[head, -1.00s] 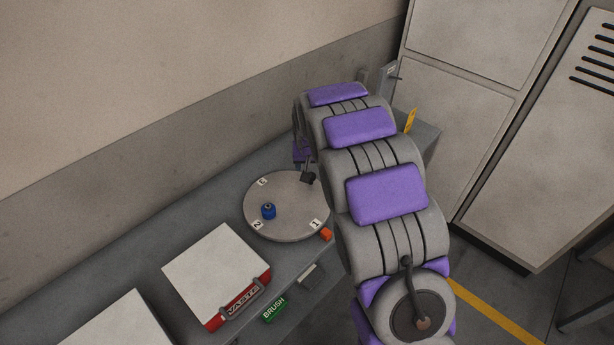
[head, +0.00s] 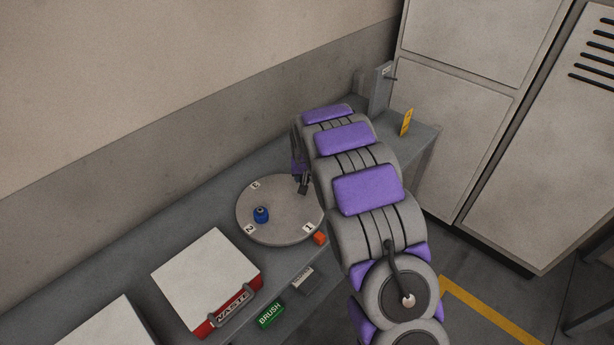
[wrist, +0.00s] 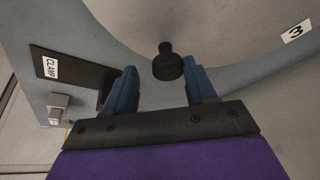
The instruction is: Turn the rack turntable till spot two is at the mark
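The round grey turntable (head: 283,203) lies on the bench in the head view. Label 2 (head: 250,229) is at its front left, label 1 (head: 308,228) at its front right and label 3 (head: 255,185) at its back left. A blue piece (head: 261,214) stands beside label 2. An orange mark (head: 320,238) sits by the rim near label 1. My gripper (head: 303,186) is over the disc's back right. In the wrist view my gripper (wrist: 163,76) is open, with a black knob (wrist: 167,66) showing between its fingers; contact cannot be told.
A white-lidded red WASTE box (head: 207,278) stands left of the turntable. A green BRUSH label (head: 270,315) is on the bench front. A CLAMP label (wrist: 50,67) shows in the wrist view. A yellow tag (head: 406,122) stands at the bench's far end.

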